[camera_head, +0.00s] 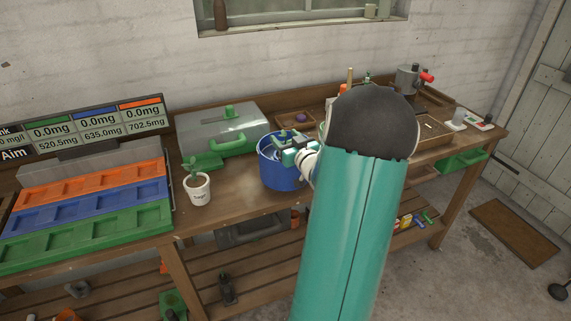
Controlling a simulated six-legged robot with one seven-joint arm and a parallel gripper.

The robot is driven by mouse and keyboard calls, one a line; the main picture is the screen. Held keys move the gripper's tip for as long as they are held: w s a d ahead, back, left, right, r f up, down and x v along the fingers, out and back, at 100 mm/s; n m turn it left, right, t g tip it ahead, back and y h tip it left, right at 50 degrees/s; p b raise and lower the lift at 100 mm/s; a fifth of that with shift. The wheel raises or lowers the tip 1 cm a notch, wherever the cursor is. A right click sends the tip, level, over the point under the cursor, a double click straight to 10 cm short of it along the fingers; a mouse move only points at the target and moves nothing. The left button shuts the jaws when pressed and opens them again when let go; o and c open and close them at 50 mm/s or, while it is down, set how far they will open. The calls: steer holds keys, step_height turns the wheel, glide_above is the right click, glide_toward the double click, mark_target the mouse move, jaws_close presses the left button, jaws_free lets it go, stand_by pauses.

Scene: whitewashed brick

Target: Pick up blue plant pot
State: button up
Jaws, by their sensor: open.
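The blue plant pot (273,176) stands upright on the wooden workbench, near the middle of the picture. It looks like a wide, round, open-topped tub. My gripper (287,149) is at the right side of its rim and overlaps its opening. The gripper is open. I cannot tell whether the fingers touch the pot or straddle its wall. My arm comes from the lower right and hides the bench to the right of the pot. The gripper covers part of the pot's rim and inside.
A small white pot (198,190) with a green plant stands left of the blue pot. A grey-green case (222,127) lies behind. Orange, blue and green trays (88,213) fill the bench's left. A wooden tray (432,131) lies right. A brick wall closes the back.

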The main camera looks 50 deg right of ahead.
steer(key=shift+w+d, duration=0.1)
steer(key=shift+w, duration=0.2)
jaws_close()
steer(key=shift+r, duration=0.2)
